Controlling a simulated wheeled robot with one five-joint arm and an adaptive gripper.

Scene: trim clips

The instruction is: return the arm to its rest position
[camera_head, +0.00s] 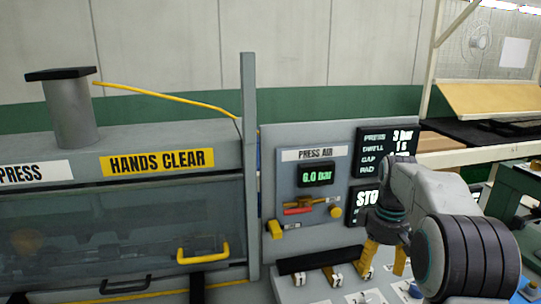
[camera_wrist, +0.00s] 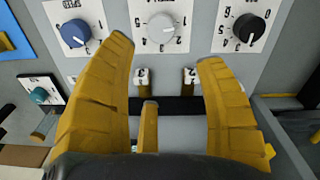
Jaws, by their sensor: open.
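My gripper (camera_head: 385,260) hangs at the end of my arm (camera_head: 425,205), low on the right in the head view, over a control panel (camera_head: 318,292). Its yellow fingers point down. In the wrist view my gripper (camera_wrist: 164,58) is open, with its fingers wide apart and nothing held between them. Two small white-tipped switches (camera_wrist: 141,76) show between the fingers, with a white knob (camera_wrist: 161,27) beyond them. I cannot tell whether the fingers touch the panel. The arm is bent, reaching out over the panel.
A blue knob (camera_wrist: 75,33) and a black knob (camera_wrist: 250,28) flank the fingers. A "PRESS AIR" board (camera_head: 315,175) reads 6.0 bar, with a red-handled valve (camera_head: 298,211). The press (camera_head: 120,215) with a yellow handle (camera_head: 203,254) stands left. A shelf (camera_head: 490,99) stands right.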

